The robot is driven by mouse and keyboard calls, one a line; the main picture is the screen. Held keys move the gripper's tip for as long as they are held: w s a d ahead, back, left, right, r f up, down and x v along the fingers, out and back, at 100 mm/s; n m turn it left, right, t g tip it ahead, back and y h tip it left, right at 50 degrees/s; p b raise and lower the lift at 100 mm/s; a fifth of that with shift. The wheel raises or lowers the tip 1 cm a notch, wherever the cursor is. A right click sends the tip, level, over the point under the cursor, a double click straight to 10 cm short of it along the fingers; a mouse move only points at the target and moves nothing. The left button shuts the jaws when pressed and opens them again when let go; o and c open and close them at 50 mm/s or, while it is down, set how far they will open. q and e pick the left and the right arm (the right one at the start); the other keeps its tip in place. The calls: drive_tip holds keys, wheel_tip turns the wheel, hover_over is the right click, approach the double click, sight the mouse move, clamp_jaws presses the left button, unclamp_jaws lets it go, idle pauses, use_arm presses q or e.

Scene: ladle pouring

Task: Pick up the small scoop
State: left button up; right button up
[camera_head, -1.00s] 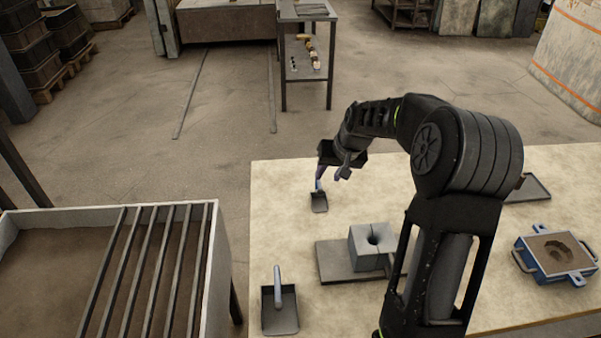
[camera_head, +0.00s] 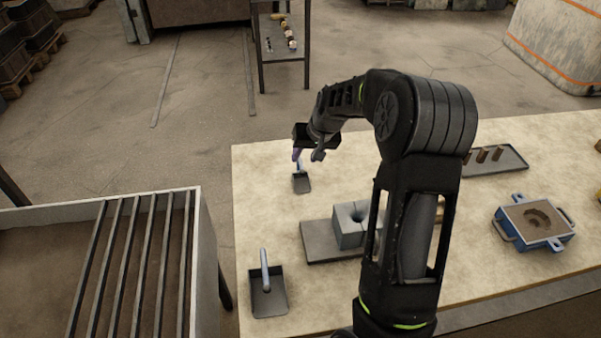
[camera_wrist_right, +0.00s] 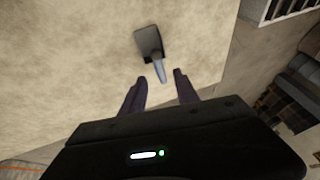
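The small scoop (camera_head: 302,185) lies on the left back part of the pale table, with a dark pan and a blue-grey handle. It also shows in the right wrist view (camera_wrist_right: 149,41), its handle pointing toward my fingers. My right gripper (camera_head: 308,156) is over the handle end, with its fingers pointing down. In the wrist view the gripper (camera_wrist_right: 159,77) is open and empty, and the handle tip appears between the two fingertips. The height of the fingers above the handle is hard to tell. My left gripper is not in view.
A larger scoop (camera_head: 269,296) lies at the table's front left. A grey block mold (camera_head: 349,228) on a plate (camera_head: 317,246) stands between it and my right arm. A blue-framed mold (camera_head: 537,222) and a tray (camera_head: 508,165) are at right. A barred bin (camera_head: 209,250) stands left.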

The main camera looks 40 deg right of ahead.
sight(301, 162)
drive_tip(key=shift+p+x, duration=0.7)
drive_tip(key=shift+x, duration=1.95)
drive_tip(key=shift+a, duration=0.15)
drive_tip(key=shift+c, duration=0.6)
clamp_jaws()
